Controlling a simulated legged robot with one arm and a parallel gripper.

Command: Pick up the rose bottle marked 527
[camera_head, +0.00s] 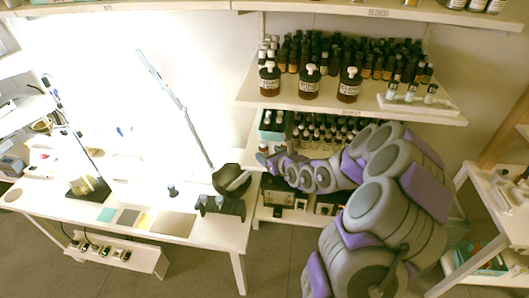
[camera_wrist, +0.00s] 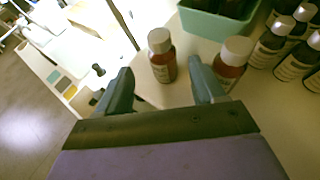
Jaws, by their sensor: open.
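My gripper (camera_wrist: 160,74) is open, and in the head view it (camera_head: 266,160) reaches to the left end of the middle shelf. In the wrist view, a small amber bottle (camera_wrist: 163,66) with a pale cap stands upright on the white shelf, just beyond and between my two fingers. A second amber bottle (camera_wrist: 231,68) with a pale cap stands to its right, partly behind my right finger. Their labels are too small to read, so I cannot tell which bottle is marked 527. Nothing is held.
A teal box (camera_wrist: 215,25) stands behind the two bottles, with dark bottles (camera_wrist: 270,42) in rows to the right. The upper shelf (camera_head: 262,99) above my gripper holds many bottles. A white desk (camera_head: 90,208) with a lamp lies to the left.

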